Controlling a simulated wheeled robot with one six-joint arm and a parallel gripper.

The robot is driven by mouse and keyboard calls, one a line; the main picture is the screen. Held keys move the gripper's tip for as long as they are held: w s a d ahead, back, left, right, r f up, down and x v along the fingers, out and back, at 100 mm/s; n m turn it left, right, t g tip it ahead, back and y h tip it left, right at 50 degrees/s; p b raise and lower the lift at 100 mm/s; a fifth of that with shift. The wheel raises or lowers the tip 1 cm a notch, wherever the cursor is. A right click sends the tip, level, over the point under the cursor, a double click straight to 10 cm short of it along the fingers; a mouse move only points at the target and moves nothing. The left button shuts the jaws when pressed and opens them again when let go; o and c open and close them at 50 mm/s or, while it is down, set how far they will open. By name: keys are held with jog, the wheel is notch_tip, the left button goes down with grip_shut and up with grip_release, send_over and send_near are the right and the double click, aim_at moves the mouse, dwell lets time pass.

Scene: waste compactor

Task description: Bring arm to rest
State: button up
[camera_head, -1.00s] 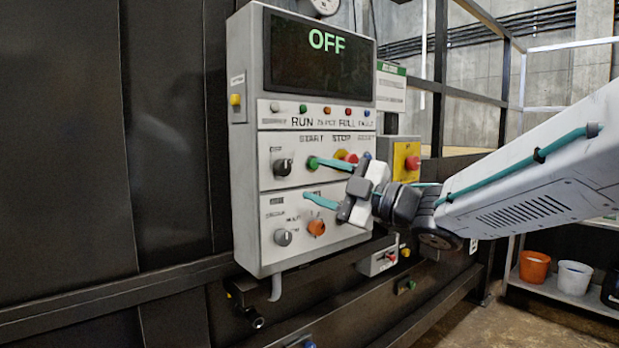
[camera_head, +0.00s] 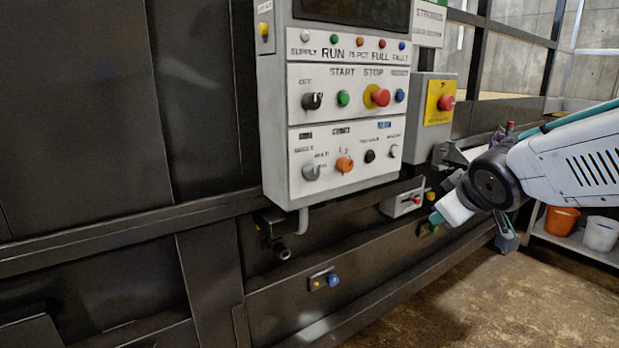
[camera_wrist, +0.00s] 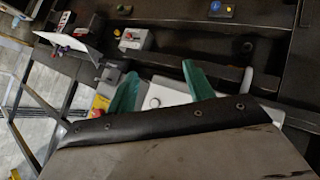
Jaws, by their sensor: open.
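My gripper (camera_wrist: 159,72) is open, its two teal fingers spread wide apart with nothing held between them in the wrist view. In the head view my arm (camera_head: 560,165) reaches in from the right and bends at a dark round joint, to the right of the control panel (camera_head: 300,190). It stands clear of the panel's knobs and buttons. The panel shows a green button (camera_head: 343,98), a red stop button (camera_head: 380,97) and an orange knob (camera_head: 344,164). The screen's text is out of view.
Orange (camera_head: 561,220) and white (camera_head: 601,233) buckets stand on a shelf at right. Bare floor lies in front.

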jog(key=s+f+m+g, duration=0.2)
jog(key=s+g, duration=0.1)
jog(key=s, duration=0.6)
jog(key=s+f+m+g, duration=0.1)
jog(key=s+m+g, duration=0.1)
jog(key=s, duration=0.7)
jog(key=s+f+m+g+y, duration=0.1)
jog(key=s+g, duration=0.3)
jog(key=s, duration=0.5)
jog(key=shift+s+a+f+m, duration=0.3)
jog(key=shift+s+f+m, duration=0.1)
jog(key=shift+f+m, duration=0.35)
